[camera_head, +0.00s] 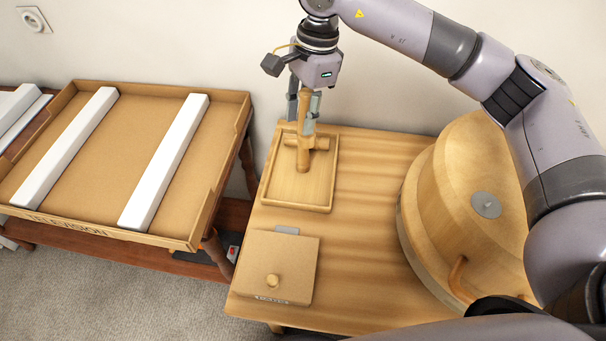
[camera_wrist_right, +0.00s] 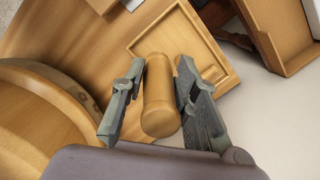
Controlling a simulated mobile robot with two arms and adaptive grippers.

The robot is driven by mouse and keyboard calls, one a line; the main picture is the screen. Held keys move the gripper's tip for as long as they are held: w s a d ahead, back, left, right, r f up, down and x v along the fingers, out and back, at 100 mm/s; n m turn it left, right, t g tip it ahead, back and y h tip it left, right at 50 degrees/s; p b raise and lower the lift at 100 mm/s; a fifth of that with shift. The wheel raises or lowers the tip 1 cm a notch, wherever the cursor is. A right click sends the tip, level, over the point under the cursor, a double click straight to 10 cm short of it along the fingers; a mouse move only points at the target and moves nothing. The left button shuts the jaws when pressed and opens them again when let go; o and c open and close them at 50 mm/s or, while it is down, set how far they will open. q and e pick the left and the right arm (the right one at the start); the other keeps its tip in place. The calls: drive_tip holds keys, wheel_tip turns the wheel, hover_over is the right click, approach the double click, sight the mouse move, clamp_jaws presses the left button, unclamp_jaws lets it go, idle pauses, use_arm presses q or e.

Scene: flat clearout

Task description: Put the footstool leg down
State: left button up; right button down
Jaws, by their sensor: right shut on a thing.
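The footstool leg (camera_head: 304,155) is a light wooden cylinder, held roughly upright. My right gripper (camera_head: 305,100) is shut on its upper part, with a finger on each side in the right wrist view (camera_wrist_right: 161,68), where the leg (camera_wrist_right: 159,105) also shows. The leg's lower end is over or in a shallow wooden tray (camera_head: 292,205). I cannot tell whether it touches the tray floor. Another short wooden piece (camera_head: 321,143) lies in the tray, partly hidden behind the leg. My left gripper is out of view.
The tray stands at the back left of a wooden table (camera_head: 365,200). A lidded box (camera_head: 290,255) is in front, and a large round wooden piece (camera_head: 455,190) is at right. A cardboard box (camera_head: 120,160) with two white bars stands left. The table's middle is clear.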

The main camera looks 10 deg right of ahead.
drive_tip(key=w+a+m, duration=0.2)
drive_tip(key=p, duration=0.2)
hover_over(296, 191)
drive_tip(key=shift+m, duration=0.3)
wheel_tip(296, 191, down, 20)
drive_tip(key=shift+f, duration=0.3)
drive_tip(key=c, duration=1.2)
unclamp_jaws()
drive_tip(key=shift+c, duration=0.2)
